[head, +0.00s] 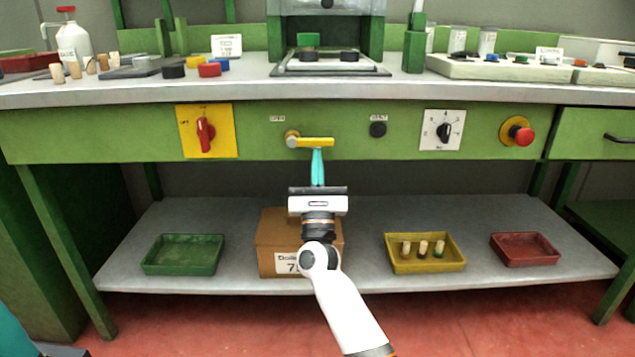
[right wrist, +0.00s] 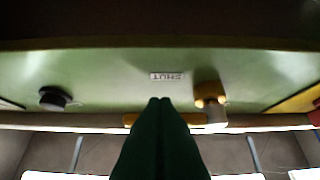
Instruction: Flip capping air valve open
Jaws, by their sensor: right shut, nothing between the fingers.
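The air valve (head: 292,138) sits on the green front panel of the bench. Its yellow lever (head: 318,142) lies level and points right from the brass pivot. In the right wrist view, which is upside down, the pivot (right wrist: 209,95) is right of the fingers and a "SHUT" label (right wrist: 166,76) is on the lever's side of it. My right gripper (head: 318,152) is shut and empty. Its fingertips are at the lever, just below it in the head view; whether they touch is unclear. The fingers (right wrist: 160,102) hide part of the lever (right wrist: 133,119). My left gripper is not in view.
A black knob (head: 378,129) is right of the valve, and a red switch on a yellow plate (head: 222,120) is left. A dial (head: 443,130) and red button (head: 519,132) are farther right. A cardboard box (head: 275,235) and trays stand on the lower shelf (head: 368,215).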

